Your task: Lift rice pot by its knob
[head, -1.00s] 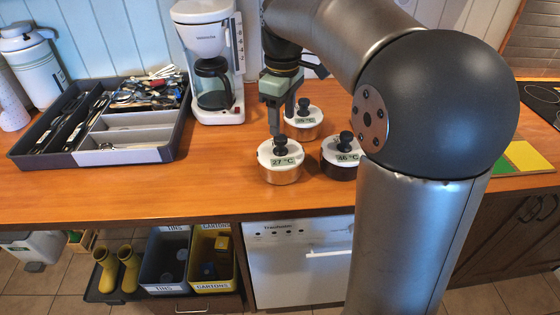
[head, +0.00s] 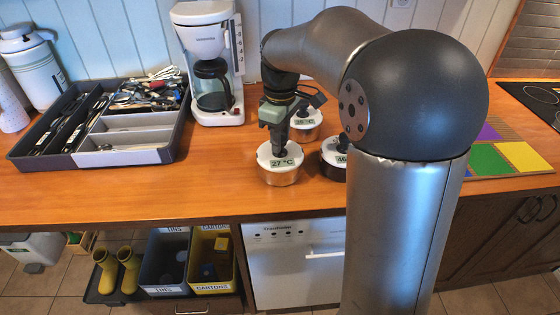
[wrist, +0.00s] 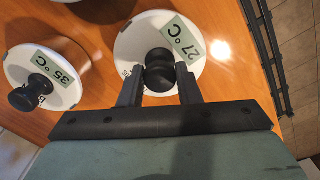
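Three white-lidded pots with black knobs stand on the wooden counter. No label names rice; the lids carry temperature labels. The 27 °C pot (head: 280,173) is at the front left, with a copper-coloured side. My gripper (head: 279,147) is down over its lid. In the wrist view, the fingers of my gripper (wrist: 161,84) stand on either side of the black knob (wrist: 159,70) of the 27 °C pot (wrist: 130,45). The fingers look open around the knob; contact is not clear. The pot rests on the counter.
The 35 °C pot (wrist: 48,60) stands behind, and the dark 46 °C pot (head: 330,163) is close on the right, partly hidden by my arm. A coffee maker (head: 209,50) stands behind. A grey utensil tray (head: 125,157) is at left. The counter front (head: 220,200) is clear.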

